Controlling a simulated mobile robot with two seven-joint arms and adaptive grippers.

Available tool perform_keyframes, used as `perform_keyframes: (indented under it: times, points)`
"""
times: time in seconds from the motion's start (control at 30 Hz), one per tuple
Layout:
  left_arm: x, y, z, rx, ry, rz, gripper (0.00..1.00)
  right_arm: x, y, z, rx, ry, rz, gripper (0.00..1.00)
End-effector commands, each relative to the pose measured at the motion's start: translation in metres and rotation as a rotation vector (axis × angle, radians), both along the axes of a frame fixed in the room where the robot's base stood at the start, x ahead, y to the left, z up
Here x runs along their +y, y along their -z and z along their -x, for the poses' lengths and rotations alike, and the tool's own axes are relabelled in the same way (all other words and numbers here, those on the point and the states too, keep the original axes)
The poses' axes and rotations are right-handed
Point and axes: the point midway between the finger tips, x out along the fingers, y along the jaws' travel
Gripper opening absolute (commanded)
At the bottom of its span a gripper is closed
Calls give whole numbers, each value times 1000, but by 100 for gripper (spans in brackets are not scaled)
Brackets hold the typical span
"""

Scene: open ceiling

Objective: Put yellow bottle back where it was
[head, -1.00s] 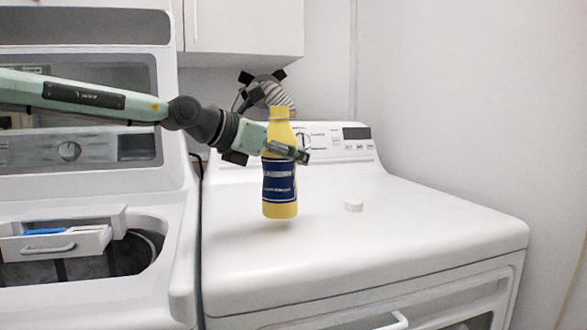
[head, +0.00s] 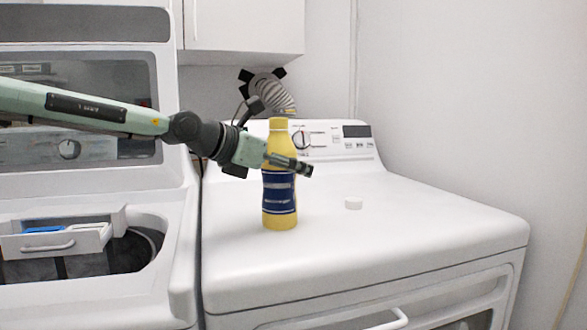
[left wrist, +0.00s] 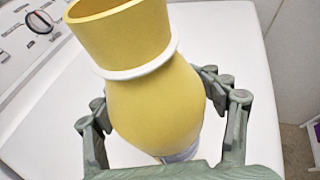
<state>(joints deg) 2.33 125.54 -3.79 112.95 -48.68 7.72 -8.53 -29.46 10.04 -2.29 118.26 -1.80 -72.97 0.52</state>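The yellow bottle (head: 280,217) has a blue label and an open, capless mouth. It stands upright over the white dryer top (head: 400,240), its base at or very near the surface. My left gripper (head: 288,164) is shut around its upper body, one finger crossing in front. In the left wrist view the bottle (left wrist: 155,100) sits between the two fingers, which touch or nearly touch its sides. The bottle's base is hidden there. My right gripper is in neither view.
The dryer control panel (head: 350,143) and a ribbed hose (head: 272,92) are behind. An open washer (head: 185,260) with a pulled-out drawer (head: 55,243) stands left. The dryer's right side is clear.

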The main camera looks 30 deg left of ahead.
Motion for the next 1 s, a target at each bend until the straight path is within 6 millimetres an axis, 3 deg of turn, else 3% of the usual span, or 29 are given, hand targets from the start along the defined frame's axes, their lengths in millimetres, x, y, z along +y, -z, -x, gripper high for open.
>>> perform_keyframes:
  times: [0.3, 0.47, 1.0]
  points:
    - [0, 0, 0, 0, 0, 0, 75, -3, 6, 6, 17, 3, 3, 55]
    - [0, -6, 0, 0, 0, 0, 75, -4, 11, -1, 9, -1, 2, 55]
    - [23, -33, 70, -6, -1, 1, 75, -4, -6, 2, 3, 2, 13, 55]
